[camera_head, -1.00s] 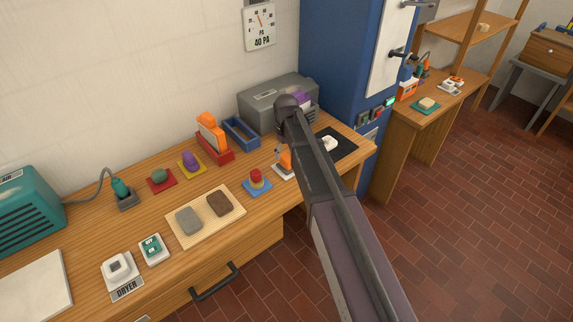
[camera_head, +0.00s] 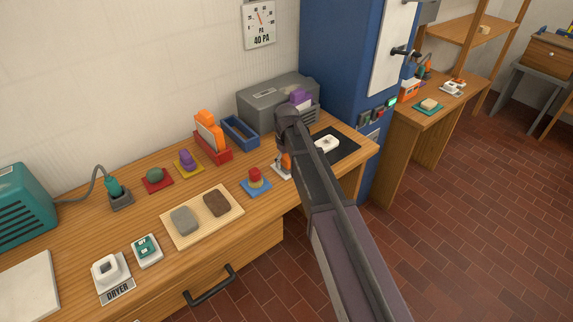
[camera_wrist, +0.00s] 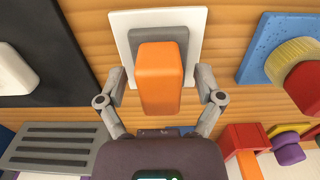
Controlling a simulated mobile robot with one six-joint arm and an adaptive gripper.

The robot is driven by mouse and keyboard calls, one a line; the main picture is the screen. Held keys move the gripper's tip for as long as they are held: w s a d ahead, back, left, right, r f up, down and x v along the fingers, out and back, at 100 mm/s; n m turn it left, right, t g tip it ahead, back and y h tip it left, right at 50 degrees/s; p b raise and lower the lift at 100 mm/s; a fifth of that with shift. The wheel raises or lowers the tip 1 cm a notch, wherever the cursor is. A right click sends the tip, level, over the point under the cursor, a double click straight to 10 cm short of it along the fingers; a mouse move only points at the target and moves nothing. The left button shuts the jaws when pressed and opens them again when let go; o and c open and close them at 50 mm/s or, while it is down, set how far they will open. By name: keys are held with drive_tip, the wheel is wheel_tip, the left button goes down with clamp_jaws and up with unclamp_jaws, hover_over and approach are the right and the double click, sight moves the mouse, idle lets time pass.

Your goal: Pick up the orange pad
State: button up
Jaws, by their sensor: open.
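An orange pad (camera_wrist: 160,85) stands on a grey holder with a white base plate (camera_wrist: 124,28) in the wrist view. My gripper (camera_wrist: 161,80) is open, with one finger on each side of the pad. Small gaps seem to show between the fingers and the pad. In the head view, a sliver of the orange pad (camera_head: 287,161) shows beside my arm, on its white plate at the bench's front edge. My arm hides the rest of it and my gripper there.
A blue pad with a red-topped knob (camera_head: 255,180) stands left of it, and a black mat (camera_head: 343,146) lies to the right. Behind are a red holder with an orange block (camera_head: 209,133), a blue tray (camera_head: 241,132) and a grey box (camera_head: 272,103).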

sight(287, 156)
drive_tip(key=shift+c, duration=0.2)
clamp_jaws()
idle(0.3)
drive_tip(key=shift+r, duration=0.15)
wheel_tip(287, 156, up, 3)
drive_tip(key=p, duration=0.3)
drive_tip(key=shift+r, duration=0.15)
drive_tip(key=s+d+r+p, duration=0.1)
drive_tip(key=s+d+p, duration=0.1)
drive_tip(key=s, duration=1.3)
drive_tip(key=shift+s+d+r, duration=0.25)
drive_tip(key=shift+s+d, duration=0.1)
drive_tip(key=shift+d, duration=0.35)
drive_tip(key=c, duration=0.7)
unclamp_jaws()
drive_tip(key=shift+c, duration=0.2)
clamp_jaws()
